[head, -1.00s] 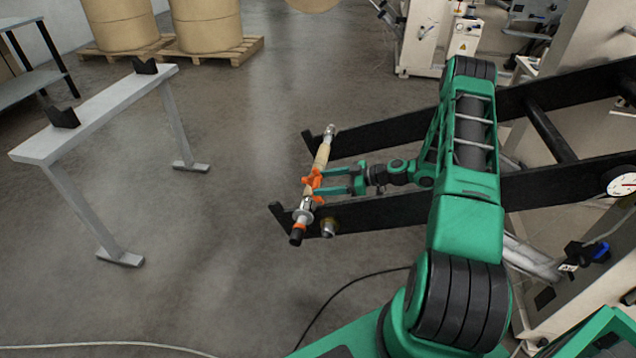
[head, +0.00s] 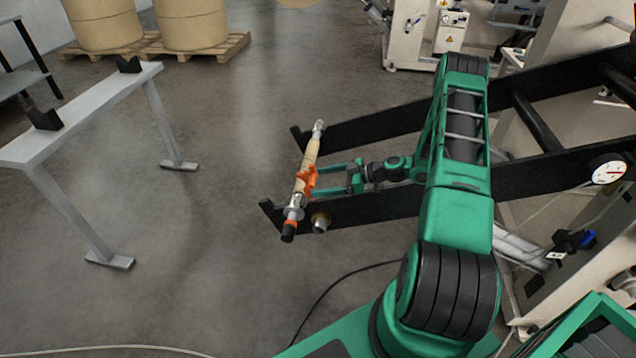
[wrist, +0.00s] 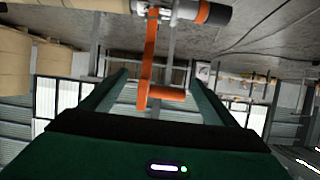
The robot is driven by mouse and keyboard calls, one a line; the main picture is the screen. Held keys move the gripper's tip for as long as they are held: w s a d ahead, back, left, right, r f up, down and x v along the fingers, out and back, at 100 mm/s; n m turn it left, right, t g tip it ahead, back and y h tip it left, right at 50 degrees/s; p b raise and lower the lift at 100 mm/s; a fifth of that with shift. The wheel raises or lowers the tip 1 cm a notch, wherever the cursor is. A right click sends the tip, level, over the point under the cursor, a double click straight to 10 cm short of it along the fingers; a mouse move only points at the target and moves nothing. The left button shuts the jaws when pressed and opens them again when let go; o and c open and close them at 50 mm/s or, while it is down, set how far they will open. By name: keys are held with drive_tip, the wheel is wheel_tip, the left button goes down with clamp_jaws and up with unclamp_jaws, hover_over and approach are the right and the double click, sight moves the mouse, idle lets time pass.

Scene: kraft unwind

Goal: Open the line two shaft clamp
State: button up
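The shaft (head: 309,157), with a tan middle and metal ends, lies across the tips of two black arms. An orange clamp lever (head: 307,180) sits on it near its close end, which has an orange collar and black tip. My gripper (head: 319,180) reaches in from the right, its two green fingers pointing at the lever. In the wrist view, the orange lever (wrist: 150,60) hangs between the fingers, with a gap visible on both sides. The gripper is open and holds nothing. The shaft's collared end (wrist: 200,12) shows at the top there.
The black arms (head: 390,208) of the unwind frame run back to the right, near a round gauge (head: 608,171). A grey stand (head: 85,115) with two black V-blocks is at left. Large kraft rolls (head: 190,22) sit on pallets behind. The floor between is clear, with a cable.

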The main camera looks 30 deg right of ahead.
drive_tip(key=shift+a+r, duration=0.2)
drive_tip(key=v, duration=0.7)
drive_tip(key=shift+d, duration=0.25)
drive_tip(key=shift+r, duration=0.1)
idle(0.3)
drive_tip(key=s+a+r+m+g+h, duration=0.2)
drive_tip(key=s+r+m+g+h, duration=0.15)
drive_tip(key=s+r, duration=0.45)
drive_tip(key=s+a+r+m+g+h, duration=0.2)
drive_tip(key=s+r+m+g+h, duration=0.15)
drive_tip(key=s+r, duration=0.45)
drive_tip(key=s+a+r+m+h, duration=0.1)
drive_tip(key=s+r+m, duration=0.3)
drive_tip(key=s, duration=0.6)
drive_tip(key=s+a+r+m+g+h, duration=0.1)
drive_tip(key=s+r+m+h, duration=0.1)
drive_tip(key=s+r+m, duration=0.3)
drive_tip(key=s+r, duration=0.3)
drive_tip(key=s, duration=0.2)
drive_tip(key=shift+a+r+m+g, duration=0.15)
drive_tip(key=shift+m+g, duration=0.15)
